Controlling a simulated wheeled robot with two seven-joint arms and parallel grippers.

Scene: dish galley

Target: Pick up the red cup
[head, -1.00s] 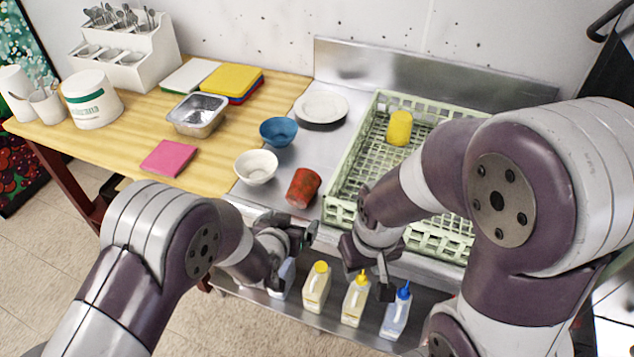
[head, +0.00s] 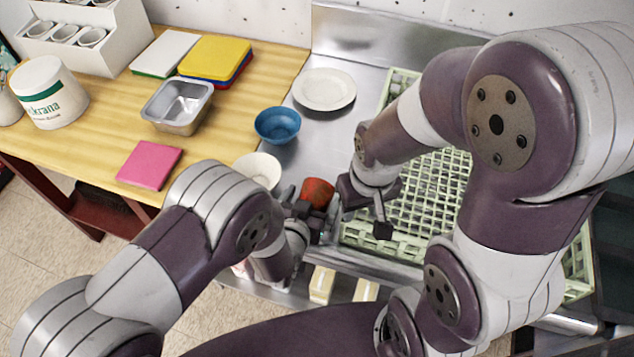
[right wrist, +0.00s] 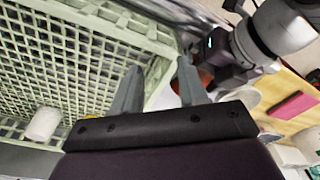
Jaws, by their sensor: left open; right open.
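The red cup (head: 318,190) is on the steel counter between the white bowl and the green rack. Its lower part is hidden behind my left gripper (head: 308,209), which is open right at the cup's near side. I cannot tell whether the fingers touch it. My right gripper (head: 366,211) is open and empty, to the right of the cup near the rack's edge. In the right wrist view, the open right fingers (right wrist: 158,72) have nothing between them, and a sliver of the red cup (right wrist: 206,78) shows beside my left gripper.
A white bowl (head: 258,170) sits close left of the cup, with a blue bowl (head: 277,125) and white plate (head: 324,89) behind. The green rack (head: 432,190) is on the right. A pink block (head: 149,165) and metal pan (head: 178,106) are on the wooden table.

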